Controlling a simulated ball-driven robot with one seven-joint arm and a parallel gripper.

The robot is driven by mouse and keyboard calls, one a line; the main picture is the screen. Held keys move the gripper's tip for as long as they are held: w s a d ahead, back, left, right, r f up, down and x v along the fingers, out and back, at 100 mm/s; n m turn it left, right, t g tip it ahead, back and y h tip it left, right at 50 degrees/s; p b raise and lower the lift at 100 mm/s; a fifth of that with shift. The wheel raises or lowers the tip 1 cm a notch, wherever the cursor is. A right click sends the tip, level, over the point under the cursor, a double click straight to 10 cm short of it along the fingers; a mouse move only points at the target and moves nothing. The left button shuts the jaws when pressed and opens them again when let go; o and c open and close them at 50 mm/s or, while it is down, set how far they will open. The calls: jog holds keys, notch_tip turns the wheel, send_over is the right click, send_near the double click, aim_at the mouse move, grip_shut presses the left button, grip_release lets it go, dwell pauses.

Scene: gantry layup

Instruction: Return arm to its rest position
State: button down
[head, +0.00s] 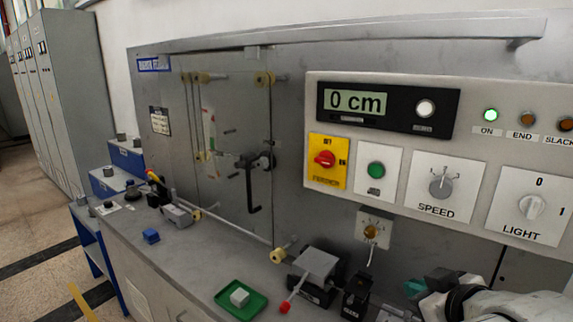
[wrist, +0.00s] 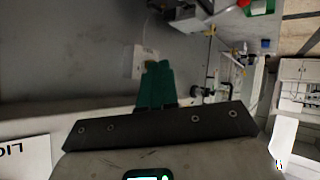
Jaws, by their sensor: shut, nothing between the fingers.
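My gripper (wrist: 156,84) shows in the wrist view as two green fingers pressed together, with nothing between them. In the head view my white arm lies at the bottom right, with a green fingertip (head: 414,288) near the bench's right part, in front of the control panel. The finger gap is too small to make out there. In the wrist view the fingers point toward the grey machine wall. I cannot tell how far they are from it.
A control panel (head: 460,108) with a "0 cm" display stands behind the bench. A green tray (head: 256,309) holds a pale cube (head: 239,297). A blue block (head: 151,236) lies further left. A red-tipped lever (head: 285,306) and a black device (head: 357,292) stand left of my gripper.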

jog(key=s+f+m+g, duration=0.25)
jog(key=s+f, duration=0.35)
jog(key=f, duration=0.5)
jog(key=s+d+f+m+g+h, duration=0.1)
jog(key=s+f+g, duration=0.3)
jog(key=s+f, duration=0.5)
jog(key=s+d+f+m+g, duration=0.2)
jog(key=s+f, duration=0.8)
jog(key=s, duration=0.7)
jog(key=shift+s+d+f+g+h, duration=0.25)
jog(key=shift+d+g+h, duration=0.15)
jog(key=shift+d+g, duration=0.55)
